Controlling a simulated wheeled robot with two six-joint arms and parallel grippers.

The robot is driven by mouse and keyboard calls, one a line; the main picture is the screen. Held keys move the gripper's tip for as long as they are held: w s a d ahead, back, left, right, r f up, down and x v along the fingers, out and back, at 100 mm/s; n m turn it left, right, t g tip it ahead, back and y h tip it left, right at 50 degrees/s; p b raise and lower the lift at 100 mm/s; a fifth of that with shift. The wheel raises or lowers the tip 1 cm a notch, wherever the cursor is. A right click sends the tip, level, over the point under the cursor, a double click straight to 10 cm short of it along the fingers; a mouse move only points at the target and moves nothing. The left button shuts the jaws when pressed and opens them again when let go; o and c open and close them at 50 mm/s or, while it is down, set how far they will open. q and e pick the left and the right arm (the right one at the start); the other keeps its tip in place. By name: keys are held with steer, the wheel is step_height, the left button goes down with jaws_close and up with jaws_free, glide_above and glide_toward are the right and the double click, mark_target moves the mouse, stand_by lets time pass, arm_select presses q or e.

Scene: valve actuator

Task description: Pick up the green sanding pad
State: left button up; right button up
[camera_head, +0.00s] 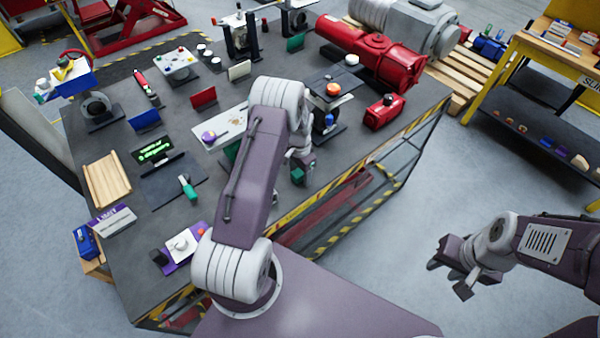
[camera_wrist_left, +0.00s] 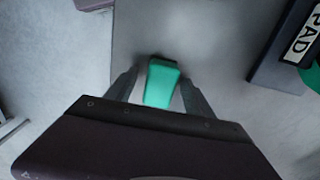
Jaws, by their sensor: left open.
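The green sanding pad (camera_wrist_left: 161,82) is a small teal-green block between the two fingers of my left gripper (camera_wrist_left: 160,95) in the left wrist view. The fingers stand apart with a gap on each side of the pad. In the head view a green block (camera_head: 298,175) shows just below my left gripper (camera_head: 301,162), near the table's front edge. My arm hides part of this area. My right gripper (camera_head: 450,273) is open and empty, off the table at the right.
A dark block labelled "PAD" (camera_wrist_left: 300,48) is at the right of the wrist view, with another green piece (camera_wrist_left: 312,76) beside it. In the head view a red box (camera_head: 384,111) is right of my left gripper. A green-handled tool (camera_head: 188,187) lies to the left.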

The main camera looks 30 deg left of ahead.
mark_target(300, 171)
arm_select(q)
steer(key=shift+a+f, duration=0.1)
steer(key=shift+f, duration=0.05)
jaws_close()
step_height(300, 171, up, 10)
steer(key=shift+f+b, duration=0.25)
steer(key=shift+b, duration=0.9)
steer(key=shift+r, duration=0.35)
